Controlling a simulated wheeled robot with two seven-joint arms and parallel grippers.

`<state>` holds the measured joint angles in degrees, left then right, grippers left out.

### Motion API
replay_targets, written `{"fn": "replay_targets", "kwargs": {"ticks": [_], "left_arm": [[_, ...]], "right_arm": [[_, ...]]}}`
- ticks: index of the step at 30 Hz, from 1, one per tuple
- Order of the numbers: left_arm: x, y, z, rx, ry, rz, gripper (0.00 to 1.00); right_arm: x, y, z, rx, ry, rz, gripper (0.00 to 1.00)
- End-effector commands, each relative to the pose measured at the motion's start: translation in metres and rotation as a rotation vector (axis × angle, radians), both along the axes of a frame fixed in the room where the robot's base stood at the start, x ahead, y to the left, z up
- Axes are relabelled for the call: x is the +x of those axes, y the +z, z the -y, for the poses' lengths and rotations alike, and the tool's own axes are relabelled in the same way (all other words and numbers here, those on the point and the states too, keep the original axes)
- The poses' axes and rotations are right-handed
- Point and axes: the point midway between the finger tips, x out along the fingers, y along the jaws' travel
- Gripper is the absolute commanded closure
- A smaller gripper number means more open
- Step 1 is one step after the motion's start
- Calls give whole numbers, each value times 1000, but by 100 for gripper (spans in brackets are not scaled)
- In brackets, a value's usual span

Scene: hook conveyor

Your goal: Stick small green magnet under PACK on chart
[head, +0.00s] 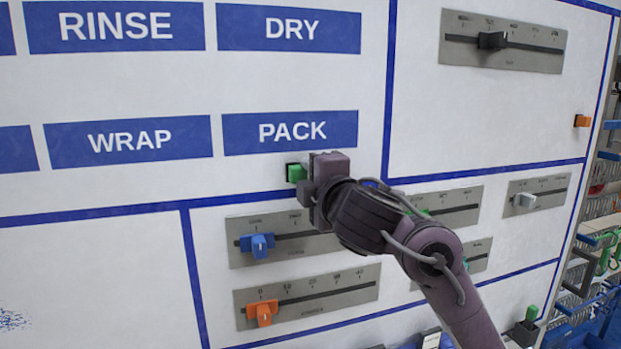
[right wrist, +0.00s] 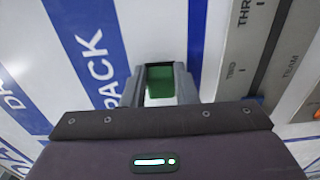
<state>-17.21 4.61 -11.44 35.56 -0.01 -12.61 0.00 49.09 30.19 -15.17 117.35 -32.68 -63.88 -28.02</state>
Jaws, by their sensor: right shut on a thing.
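The small green magnet (head: 296,172) is at the white chart (head: 130,185), just below the blue PACK label (head: 290,132). My right gripper (head: 308,180) is shut on the magnet. In the right wrist view the green magnet (right wrist: 160,82) sits between the two fingers, with the PACK label (right wrist: 85,55) to its left. The magnet is at or very near the board face; I cannot tell whether it touches. My right wrist hides part of the board to the right of the magnet. My left gripper is not in view.
Slider panels with a blue knob (head: 257,246) and an orange knob (head: 261,313) lie below the chart's blue border. Another slider with a black knob (head: 492,40) is at upper right. A small orange block (head: 582,120) is on the board's right side. Racks stand beyond the right edge.

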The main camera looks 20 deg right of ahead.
Motion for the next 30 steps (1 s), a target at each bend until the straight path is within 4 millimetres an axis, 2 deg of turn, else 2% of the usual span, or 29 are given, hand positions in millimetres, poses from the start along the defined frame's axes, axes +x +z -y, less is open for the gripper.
{"fn": "replay_targets", "kwargs": {"ticks": [11, 12, 18, 26, 30], "left_arm": [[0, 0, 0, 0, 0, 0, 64], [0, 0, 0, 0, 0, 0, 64], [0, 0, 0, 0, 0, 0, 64], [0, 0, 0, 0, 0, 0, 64], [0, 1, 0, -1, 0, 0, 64]], "right_arm": [[1, 0, 0, 0, 0, 1, 92], [1, 0, 0, 0, 0, 1, 71], [1, 0, 0, 0, 0, 1, 48], [-1, 0, 0, 1, 1, 1, 48], [-14, 1, -1, 3, 4, 1, 48]]}}
